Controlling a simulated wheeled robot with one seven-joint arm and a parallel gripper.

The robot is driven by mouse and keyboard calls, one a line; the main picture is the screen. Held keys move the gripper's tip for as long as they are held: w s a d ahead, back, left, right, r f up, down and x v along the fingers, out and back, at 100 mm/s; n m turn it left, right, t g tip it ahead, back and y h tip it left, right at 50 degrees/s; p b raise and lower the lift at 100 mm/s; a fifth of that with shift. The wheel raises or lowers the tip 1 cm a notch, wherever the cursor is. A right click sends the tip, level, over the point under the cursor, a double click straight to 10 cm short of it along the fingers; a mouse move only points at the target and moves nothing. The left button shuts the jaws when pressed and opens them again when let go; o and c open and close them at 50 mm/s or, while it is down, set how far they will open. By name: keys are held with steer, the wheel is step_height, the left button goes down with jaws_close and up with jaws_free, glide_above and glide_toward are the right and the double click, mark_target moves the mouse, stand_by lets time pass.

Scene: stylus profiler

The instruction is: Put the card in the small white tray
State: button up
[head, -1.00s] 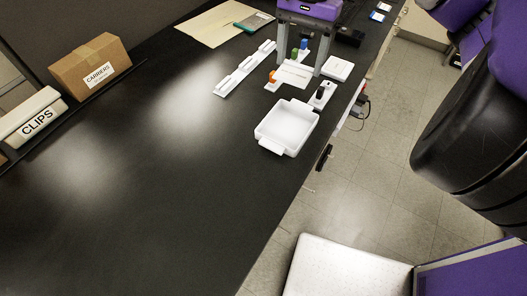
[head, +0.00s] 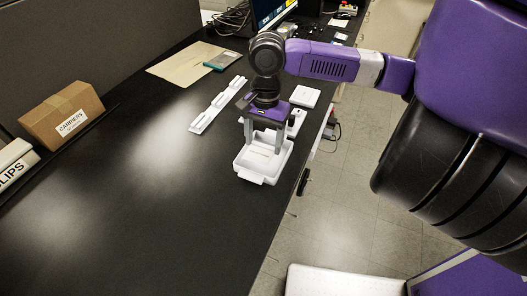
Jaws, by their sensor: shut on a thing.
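The small white tray (head: 243,172) is on the black bench near its right edge, with a tab at its front. My gripper (head: 265,148) points down over the tray, its two grey fingers reaching to the tray's inside. It is shut on the card (head: 262,154), a pale flat piece with faint print that shows low between the fingers, within the tray's outline. I cannot tell whether the card touches the tray floor.
A long white slotted rack (head: 217,106) lies left of my gripper. A white square block (head: 305,95) and a small white piece with a dark knob (head: 297,121) are behind and right. The CARRIERS box (head: 62,114) is far left. The bench's front left is clear.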

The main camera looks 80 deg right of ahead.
mark_target(264, 148)
steer(key=shift+f, duration=2.45)
steer(key=shift+f, duration=0.15)
steer(key=o, duration=1)
